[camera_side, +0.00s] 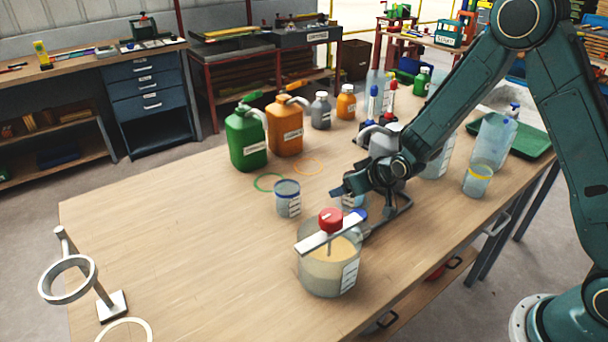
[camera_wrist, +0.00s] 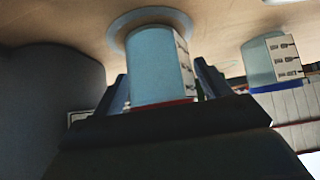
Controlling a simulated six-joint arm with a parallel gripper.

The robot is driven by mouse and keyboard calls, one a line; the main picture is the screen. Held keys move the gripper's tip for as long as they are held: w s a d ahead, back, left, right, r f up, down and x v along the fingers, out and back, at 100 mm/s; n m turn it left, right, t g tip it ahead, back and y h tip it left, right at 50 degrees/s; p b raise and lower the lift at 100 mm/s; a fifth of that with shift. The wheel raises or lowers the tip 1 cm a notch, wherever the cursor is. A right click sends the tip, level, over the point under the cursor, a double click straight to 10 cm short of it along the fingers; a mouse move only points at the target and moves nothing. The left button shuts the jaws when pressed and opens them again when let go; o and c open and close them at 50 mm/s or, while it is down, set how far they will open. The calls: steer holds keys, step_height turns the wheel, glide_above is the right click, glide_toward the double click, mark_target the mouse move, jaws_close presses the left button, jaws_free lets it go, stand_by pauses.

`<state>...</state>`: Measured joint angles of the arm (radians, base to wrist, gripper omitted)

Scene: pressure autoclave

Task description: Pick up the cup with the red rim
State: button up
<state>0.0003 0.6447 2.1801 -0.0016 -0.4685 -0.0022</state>
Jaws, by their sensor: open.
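The cup with the red rim (camera_wrist: 160,65) is pale blue with a white label and stands on the table in the wrist view. My gripper (camera_wrist: 163,82) is open, with one finger on each side of this cup; whether they touch it I cannot tell. In the side view my gripper (camera_side: 350,201) is low over the table, and the arm mostly hides the cup there. The blue-rimmed cup (camera_side: 288,202) stands to its left in the side view, and to the right in the wrist view (camera_wrist: 262,62).
A large beaker (camera_side: 318,278) with a bar and red knob stands just in front of my gripper. A yellow-rimmed cup (camera_side: 478,182) is to the right. A green jug (camera_side: 247,140) and an orange jug (camera_side: 285,130) stand behind.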

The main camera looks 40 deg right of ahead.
steer(key=shift+w+f, duration=0.15)
stand_by(0.4)
steer(key=c, duration=1.3)
steer(key=shift+o, duration=0.2)
steer(key=shift+r, duration=0.2)
steer(key=shift+r, duration=0.4)
steer(key=shift+a, duration=0.35)
steer(key=a, duration=0.7)
steer(key=shift+a, duration=0.35)
step_height(320, 180, up, 14)
steer(key=shift+d, duration=0.2)
